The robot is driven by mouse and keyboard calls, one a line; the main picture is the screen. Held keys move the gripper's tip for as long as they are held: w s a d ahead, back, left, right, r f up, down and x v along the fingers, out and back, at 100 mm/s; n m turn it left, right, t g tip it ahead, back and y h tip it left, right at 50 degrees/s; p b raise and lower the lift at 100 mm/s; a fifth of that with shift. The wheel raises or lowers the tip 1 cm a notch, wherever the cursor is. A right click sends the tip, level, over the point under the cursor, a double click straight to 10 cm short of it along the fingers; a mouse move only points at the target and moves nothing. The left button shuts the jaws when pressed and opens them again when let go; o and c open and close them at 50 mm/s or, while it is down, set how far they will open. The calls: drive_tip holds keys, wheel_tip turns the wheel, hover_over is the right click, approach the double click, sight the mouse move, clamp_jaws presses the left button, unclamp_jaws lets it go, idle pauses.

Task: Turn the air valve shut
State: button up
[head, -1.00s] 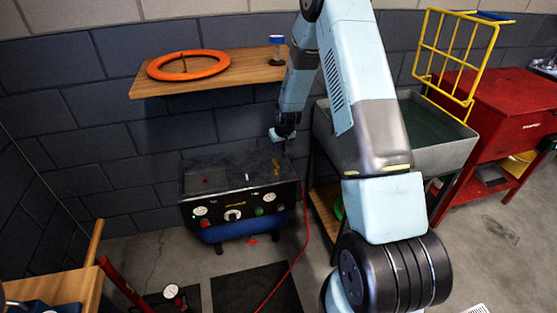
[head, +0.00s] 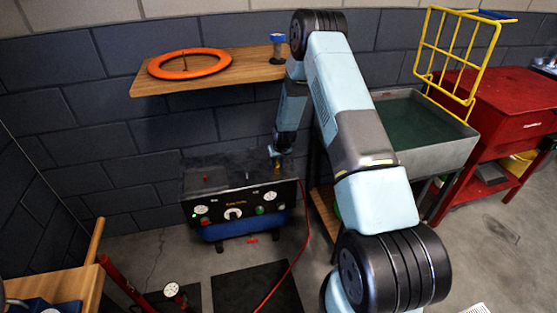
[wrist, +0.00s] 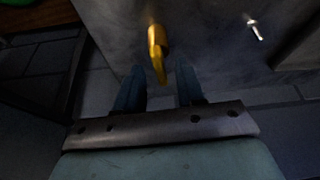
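The air valve appears as a yellow lever (wrist: 157,52) on the grey top of the compressor unit (wrist: 205,35) in the wrist view. Its tip points down toward the space between my fingers. My gripper (wrist: 160,82) is open, with one dark blue finger on each side of the lever's line and a gap on both sides. In the head view my gripper (head: 278,156) is over the right rear of the compressor unit (head: 225,231). The yellow lever (head: 278,167) is partly hidden there.
A small silver lever (wrist: 255,30) stands on the same top. A wooden shelf (head: 215,83) with an orange ring (head: 189,64) and blue-capped jar (head: 278,47) is above. A red hose (head: 297,260) runs from the compressor's right. A grey sink (head: 452,147) stands to the right.

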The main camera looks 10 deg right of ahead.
drive_tip(key=shift+f, duration=0.1)
drive_tip(key=shift+c, duration=0.2)
clamp_jaws()
drive_tip(key=shift+a, duration=0.1)
drive_tip(key=shift+m+h, duration=0.4)
drive_tip(key=shift+m, duration=0.4)
drive_tip(key=shift+o, duration=0.2)
unclamp_jaws()
